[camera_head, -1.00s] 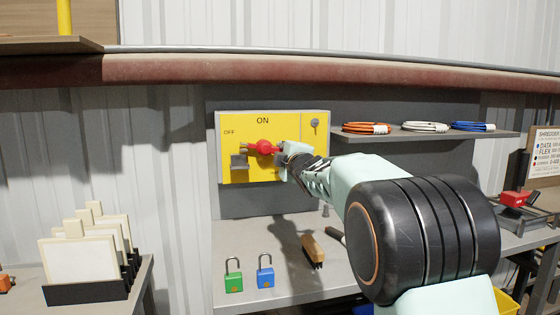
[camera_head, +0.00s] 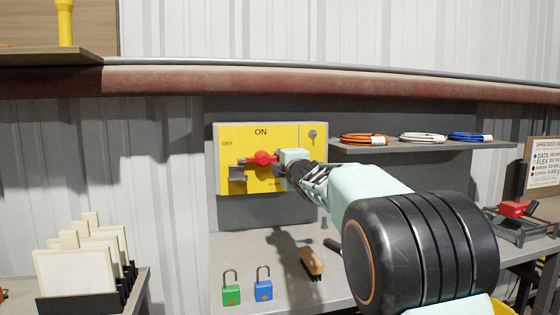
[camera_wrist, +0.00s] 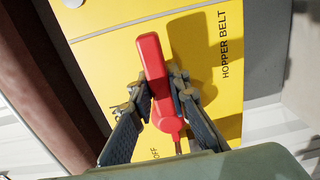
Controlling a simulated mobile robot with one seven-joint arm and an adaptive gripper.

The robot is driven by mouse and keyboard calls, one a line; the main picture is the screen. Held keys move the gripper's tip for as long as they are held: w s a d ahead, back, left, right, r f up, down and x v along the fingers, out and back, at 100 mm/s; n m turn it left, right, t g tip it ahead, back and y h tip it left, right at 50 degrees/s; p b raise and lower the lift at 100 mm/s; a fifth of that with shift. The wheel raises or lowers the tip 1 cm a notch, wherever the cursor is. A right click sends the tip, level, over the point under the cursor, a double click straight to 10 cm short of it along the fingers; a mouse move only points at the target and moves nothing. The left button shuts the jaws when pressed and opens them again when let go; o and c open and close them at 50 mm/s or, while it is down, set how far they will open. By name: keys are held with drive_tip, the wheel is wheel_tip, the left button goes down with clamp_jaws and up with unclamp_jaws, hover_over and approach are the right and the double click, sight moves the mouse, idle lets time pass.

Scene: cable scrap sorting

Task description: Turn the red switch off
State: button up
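The yellow switch panel (camera_head: 228,143) on the back wall carries an ON label at its top and an OFF label at its left. The red switch (camera_head: 262,158) is in the middle of the panel; in the wrist view the red switch (camera_wrist: 152,62) shows a long red handle and a round hub. My gripper (camera_head: 288,160) is at the right side of the switch. In the wrist view my gripper (camera_wrist: 158,88) has one finger on each side of the handle, with the tips appearing to touch it. My gripper partly hides the panel's right half.
A green padlock (camera_head: 231,292), a blue padlock (camera_head: 264,288) and a brush (camera_head: 311,262) are on the workbench (camera_head: 235,248) below. A shelf (camera_head: 400,148) with orange, white and blue cable coils is right of the panel.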

drive_tip(key=o, duration=0.4)
drive_tip(key=shift+s+r, duration=0.1)
drive_tip(key=shift+s, duration=0.05)
drive_tip(key=v, duration=1.1)
drive_tip(key=shift+s+d, duration=0.15)
drive_tip(key=shift+s, duration=0.2)
drive_tip(key=shift+d+r, duration=0.1)
